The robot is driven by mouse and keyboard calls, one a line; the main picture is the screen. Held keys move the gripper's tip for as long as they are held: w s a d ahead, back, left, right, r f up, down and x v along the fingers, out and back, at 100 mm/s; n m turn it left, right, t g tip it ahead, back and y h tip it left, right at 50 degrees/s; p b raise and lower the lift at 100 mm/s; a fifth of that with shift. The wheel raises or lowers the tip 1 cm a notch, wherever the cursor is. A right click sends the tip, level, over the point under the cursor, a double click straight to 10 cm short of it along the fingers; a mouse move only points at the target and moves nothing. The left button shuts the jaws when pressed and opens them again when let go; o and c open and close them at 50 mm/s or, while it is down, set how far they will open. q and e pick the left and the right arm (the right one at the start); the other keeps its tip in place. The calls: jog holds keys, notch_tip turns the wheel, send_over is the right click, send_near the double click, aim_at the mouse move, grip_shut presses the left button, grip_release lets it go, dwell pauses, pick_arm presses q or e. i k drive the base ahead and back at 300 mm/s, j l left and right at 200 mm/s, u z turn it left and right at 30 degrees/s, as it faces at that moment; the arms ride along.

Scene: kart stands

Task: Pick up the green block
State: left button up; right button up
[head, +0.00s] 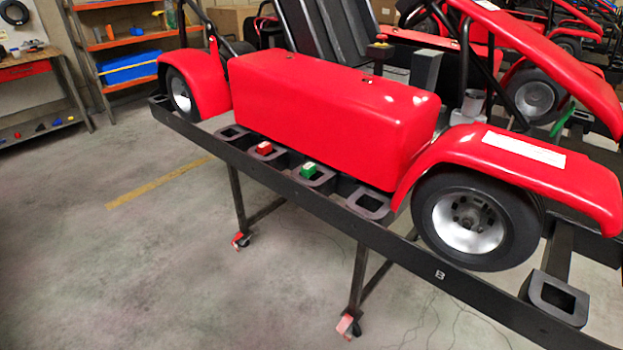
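The green block (309,170) sits at the third of the dark square holders along the near rail of the kart stand (290,190), below the kart's red side body. A red block (264,148) sits at the holder to its left. The green block's upper part shows; its lower part is partly hidden by the holder. Neither of my grippers shows in the head view.
The red kart body (335,105) overhangs close behind the blocks. A kart wheel (470,222) stands to the right. Empty holders (370,203) flank the blocks. The concrete floor (130,250) in front is clear. Shelves (125,40) stand at the back left.

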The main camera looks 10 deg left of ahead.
aim_at(310, 169)
jog(key=i+j+z, duration=0.15)
jog(key=j, duration=0.35)
jog(key=i+j+z, duration=0.2)
jog(key=j, duration=0.3)
jog(key=i+j+z, duration=0.15)
jog(key=j, duration=0.4)
jog(key=i+j+z, duration=0.2)
jog(key=j, duration=0.35)
jog(key=j+z, duration=0.15)
jog(key=j, duration=0.4)
